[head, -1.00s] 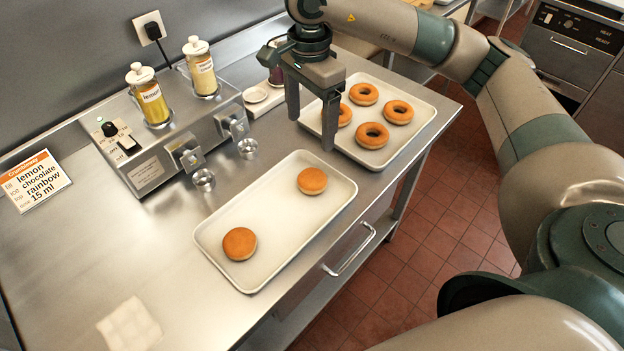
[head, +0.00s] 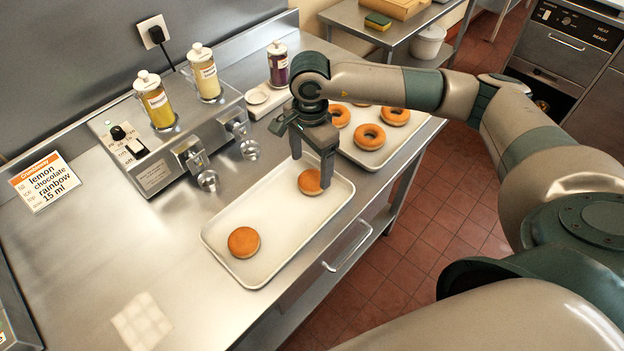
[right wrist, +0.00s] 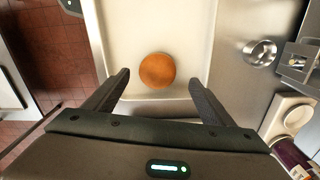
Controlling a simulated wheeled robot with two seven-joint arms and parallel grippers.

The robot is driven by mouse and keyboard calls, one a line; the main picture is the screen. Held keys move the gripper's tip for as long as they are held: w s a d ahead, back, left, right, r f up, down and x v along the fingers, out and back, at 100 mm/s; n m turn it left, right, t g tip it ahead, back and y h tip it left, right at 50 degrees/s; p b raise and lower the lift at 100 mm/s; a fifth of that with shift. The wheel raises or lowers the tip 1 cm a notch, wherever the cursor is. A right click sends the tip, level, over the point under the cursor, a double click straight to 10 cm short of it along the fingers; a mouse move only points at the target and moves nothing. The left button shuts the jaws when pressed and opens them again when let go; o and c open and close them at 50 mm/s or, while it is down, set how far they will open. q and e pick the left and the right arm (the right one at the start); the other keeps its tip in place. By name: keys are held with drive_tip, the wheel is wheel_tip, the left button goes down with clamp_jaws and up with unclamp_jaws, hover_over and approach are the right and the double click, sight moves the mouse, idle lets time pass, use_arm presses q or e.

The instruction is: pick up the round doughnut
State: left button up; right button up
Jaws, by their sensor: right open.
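Two round doughnuts without holes lie on the near white tray (head: 275,218). One round doughnut (head: 243,242) is at the tray's near left end. The other round doughnut (head: 310,182) is at its far right end. My right gripper (head: 311,172) is open above that far doughnut, its fingers pointing down on either side of it in the head view. In the right wrist view, the gripper (right wrist: 160,92) is open, and one round doughnut (right wrist: 157,70) lies ahead, between the lines of the fingertips and not touched. My left gripper is not in view.
A second tray (head: 404,143) holds ring doughnuts, partly hidden behind my right arm. A dispenser (head: 165,150) with two jars and small metal cups stands behind the near tray. A purple jar (head: 277,65) and an order card (head: 45,182) are on the counter.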

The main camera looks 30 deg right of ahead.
sight(312, 178)
drive_tip(key=shift+s+f+p, duration=0.15)
drive_tip(key=shift+f+p, duration=0.4)
drive_tip(key=shift+p, duration=0.3)
wheel_tip(312, 178, down, 3)
drive_tip(key=shift+s+r+p, duration=0.1)
drive_tip(key=shift+p, duration=0.85)
drive_tip(key=shift+f, duration=0.65)
drive_tip(key=c, duration=1.2)
